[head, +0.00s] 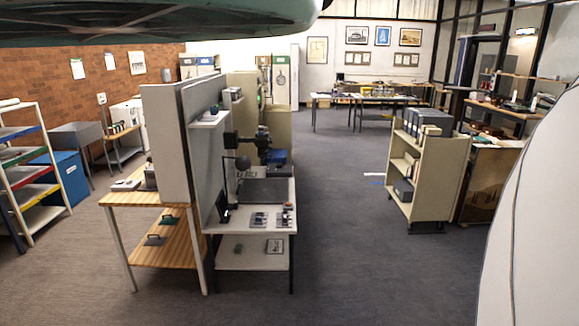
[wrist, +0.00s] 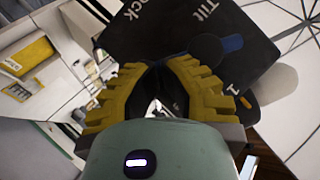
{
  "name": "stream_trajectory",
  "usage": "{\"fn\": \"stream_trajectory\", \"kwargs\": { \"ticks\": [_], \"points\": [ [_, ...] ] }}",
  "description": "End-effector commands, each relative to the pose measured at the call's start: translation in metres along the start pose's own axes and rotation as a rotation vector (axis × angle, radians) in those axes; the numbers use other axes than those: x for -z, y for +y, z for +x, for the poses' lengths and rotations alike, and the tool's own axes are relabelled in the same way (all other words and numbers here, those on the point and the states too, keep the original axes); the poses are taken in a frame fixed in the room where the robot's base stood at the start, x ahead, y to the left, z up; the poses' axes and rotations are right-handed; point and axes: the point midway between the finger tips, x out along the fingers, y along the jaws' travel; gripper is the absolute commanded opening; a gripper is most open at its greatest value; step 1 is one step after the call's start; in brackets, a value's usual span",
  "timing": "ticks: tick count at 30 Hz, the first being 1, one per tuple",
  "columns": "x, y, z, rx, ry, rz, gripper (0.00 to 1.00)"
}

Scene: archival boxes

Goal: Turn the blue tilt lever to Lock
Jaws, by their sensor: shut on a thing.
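In the wrist view a dark panel (wrist: 262,62) carries white lettering that reads "Tilt", with a partly cut-off word ending in "ock" at the top left. The blue tilt lever (wrist: 233,43) shows as a short blue bar beside a round dark knob (wrist: 206,48) on this panel. My gripper (wrist: 167,65), with ribbed yellow fingers and black inner pads, is closed in at the lever, its tips against the panel area. The fingers hide where they grip it. In the head view I cannot make out the lever or my gripper.
The head view shows a partition (head: 165,140) with a wooden bench (head: 150,198) and a white equipment table (head: 265,218). A cream cart (head: 415,170) with grey boxes stands at right. Open carpet (head: 340,240) lies between them. A coloured shelf rack (head: 30,170) stands at left.

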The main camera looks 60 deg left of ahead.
Motion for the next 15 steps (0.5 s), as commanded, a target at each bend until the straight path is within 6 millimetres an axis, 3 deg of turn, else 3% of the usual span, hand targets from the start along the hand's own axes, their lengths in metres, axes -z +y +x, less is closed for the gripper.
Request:
{"fn": "stream_trajectory", "kwargs": {
  "ticks": [15],
  "points": [
    [-0.0050,0.0042,0.0037,0.071,0.002,0.110,0.00]
  ]
}}
